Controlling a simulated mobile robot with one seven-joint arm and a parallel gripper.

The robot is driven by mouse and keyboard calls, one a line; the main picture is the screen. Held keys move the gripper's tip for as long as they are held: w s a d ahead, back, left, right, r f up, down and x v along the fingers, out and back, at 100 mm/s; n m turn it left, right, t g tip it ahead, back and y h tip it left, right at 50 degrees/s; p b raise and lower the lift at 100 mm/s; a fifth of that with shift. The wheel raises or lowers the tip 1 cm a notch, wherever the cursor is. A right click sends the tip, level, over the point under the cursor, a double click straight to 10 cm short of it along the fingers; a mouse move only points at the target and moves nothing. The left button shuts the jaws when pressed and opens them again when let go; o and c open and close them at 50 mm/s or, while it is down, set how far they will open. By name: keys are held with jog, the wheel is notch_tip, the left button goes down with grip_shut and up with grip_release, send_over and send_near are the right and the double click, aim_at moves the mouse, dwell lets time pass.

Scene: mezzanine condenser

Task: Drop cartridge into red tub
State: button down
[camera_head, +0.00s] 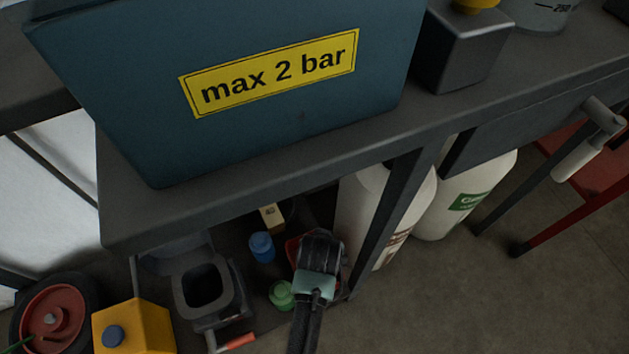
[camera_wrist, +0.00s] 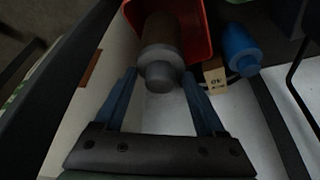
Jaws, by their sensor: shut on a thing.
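The cartridge (camera_wrist: 163,40), a dark brown-grey cylinder with a grey end cap, is held between the blue fingers of my gripper (camera_wrist: 159,74) in the wrist view. Its far end overlaps the inside of the red tub (camera_wrist: 204,25); I cannot tell how high it is above the tub floor. In the head view, my gripper (camera_head: 321,252) is under the bench and covers most of the red tub (camera_head: 292,249), and the cartridge cannot be made out there.
A blue bottle (camera_wrist: 240,48) and a small wooden block (camera_wrist: 215,78) lie close beside the tub. A green container (camera_head: 281,294) is left of my arm. The bench top (camera_head: 250,185) overhangs, with a bench leg (camera_head: 400,205) and white cylinders (camera_head: 362,205) at right.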

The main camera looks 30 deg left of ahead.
jog(key=shift+f+b, duration=1)
jog(key=shift+f, duration=0.35)
grip_release()
jog(key=p+v, duration=0.7)
jog(key=v, duration=0.6)
jog(key=shift+p, duration=0.35)
jog(key=shift+a, duration=0.1)
